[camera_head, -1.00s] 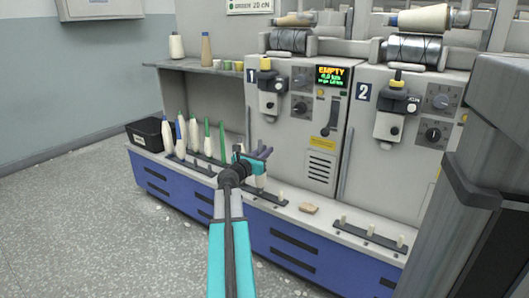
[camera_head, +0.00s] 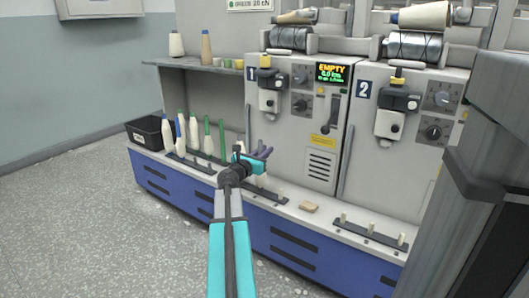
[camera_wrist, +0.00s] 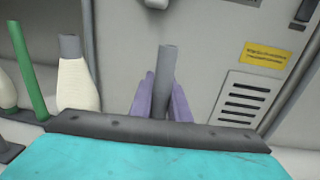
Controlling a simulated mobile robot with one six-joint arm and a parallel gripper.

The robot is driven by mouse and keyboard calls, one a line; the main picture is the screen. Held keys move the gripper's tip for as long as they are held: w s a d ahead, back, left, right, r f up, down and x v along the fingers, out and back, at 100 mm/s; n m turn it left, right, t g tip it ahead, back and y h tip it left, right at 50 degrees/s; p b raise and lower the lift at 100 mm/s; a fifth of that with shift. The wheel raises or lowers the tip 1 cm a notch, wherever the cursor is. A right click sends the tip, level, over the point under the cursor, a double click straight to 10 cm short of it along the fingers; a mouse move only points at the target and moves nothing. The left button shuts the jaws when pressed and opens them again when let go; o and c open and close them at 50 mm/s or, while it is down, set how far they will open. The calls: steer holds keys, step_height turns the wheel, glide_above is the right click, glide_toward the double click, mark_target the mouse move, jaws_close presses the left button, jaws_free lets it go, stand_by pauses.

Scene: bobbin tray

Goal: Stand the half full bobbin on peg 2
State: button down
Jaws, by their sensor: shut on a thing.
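My gripper (camera_head: 262,153) is over the ledge in front of unit 1 in the head view. In the wrist view its purple fingers (camera_wrist: 164,98) are shut on a plain grey tube (camera_wrist: 166,65), the upper part of a bobbin. The rest of the held bobbin is hidden behind my gripper, so its fill cannot be told. Short pale pegs stand on a dark strip (camera_head: 356,231) in front of unit 2: a left peg (camera_head: 343,218), a middle peg (camera_head: 371,228) and a right peg (camera_head: 401,239). No number shows on the pegs.
Several bobbins, including a green tube (camera_head: 222,140), stand left of my gripper. A cream bobbin with a grey top (camera_wrist: 77,82) is close left in the wrist view. A black bin (camera_head: 148,132) is at the far left. A tan block (camera_head: 309,207) lies between the peg strips.

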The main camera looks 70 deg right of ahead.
steer(key=shift+f, duration=0.1)
steer(key=c, duration=1.9)
jaws_free()
steer(key=shift+c, duration=0.2)
steer(key=shift+a, duration=0.15)
steer(key=w+a, duration=0.2)
steer(key=a, duration=0.8)
steer(key=shift+a, duration=0.25)
steer(key=shift+w+p, duration=0.1)
steer(key=shift+p, duration=0.2)
